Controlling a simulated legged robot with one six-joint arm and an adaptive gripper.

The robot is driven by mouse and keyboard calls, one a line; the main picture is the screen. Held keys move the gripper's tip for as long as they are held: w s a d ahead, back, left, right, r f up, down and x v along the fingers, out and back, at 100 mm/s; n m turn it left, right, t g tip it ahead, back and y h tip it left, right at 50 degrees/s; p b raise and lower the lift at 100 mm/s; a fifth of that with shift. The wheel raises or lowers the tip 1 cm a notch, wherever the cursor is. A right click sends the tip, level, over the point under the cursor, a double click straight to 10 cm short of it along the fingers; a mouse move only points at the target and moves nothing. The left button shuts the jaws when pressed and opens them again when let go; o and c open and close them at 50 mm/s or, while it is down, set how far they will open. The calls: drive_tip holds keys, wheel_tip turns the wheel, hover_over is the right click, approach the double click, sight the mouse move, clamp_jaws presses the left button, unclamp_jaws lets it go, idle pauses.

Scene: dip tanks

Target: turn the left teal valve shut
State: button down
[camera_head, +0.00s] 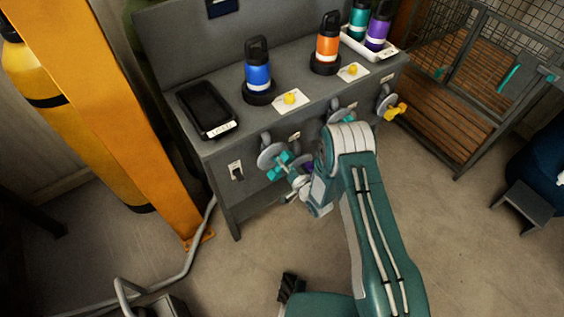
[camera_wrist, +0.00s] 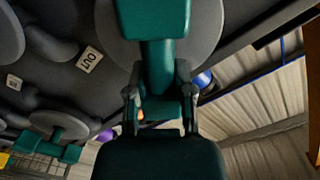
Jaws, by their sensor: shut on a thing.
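The left teal valve (camera_head: 278,166) is on the front face of the grey bench, with a round grey disc behind its handle. In the wrist view its teal handle (camera_wrist: 158,65) runs up the picture in front of the disc. My gripper (camera_head: 299,187) is at the valve, just below and right of the handle in the head view. In the wrist view the two dark fingers of my gripper (camera_wrist: 160,98) lie on either side of the handle and are shut on it. My wrist hides part of this spot in the head view.
A second teal valve (camera_head: 338,114) is partly behind my arm; a yellow valve (camera_head: 395,111) is farther right. Blue (camera_head: 257,72) and orange (camera_head: 327,47) bottles and a black tray (camera_head: 207,108) stand on the bench. An orange post (camera_head: 110,120) stands left. Floor in front is mostly clear.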

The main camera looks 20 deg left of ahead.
drive_tip(key=m, duration=0.2)
drive_tip(key=w+m, duration=0.1)
drive_tip(key=m, duration=0.2)
drive_tip(key=shift+w+d+f+m+t, duration=0.1)
drive_tip(key=shift+w+d+m+t, duration=0.2)
drive_tip(key=shift+d+m, duration=0.1)
drive_tip(key=shift+d+f+m, duration=0.1)
drive_tip(key=shift+f+m, duration=0.2)
drive_tip(key=shift+m, duration=0.75)
drive_tip(key=shift+f+m, duration=0.25)
drive_tip(key=shift+m, duration=0.8)
drive_tip(key=shift+s+f, duration=0.1)
drive_tip(key=c, duration=0.7)
unclamp_jaws()
drive_tip(key=shift+o, duration=1.1)
drive_tip(key=shift+f, duration=0.1)
drive_tip(key=shift+d, duration=0.1)
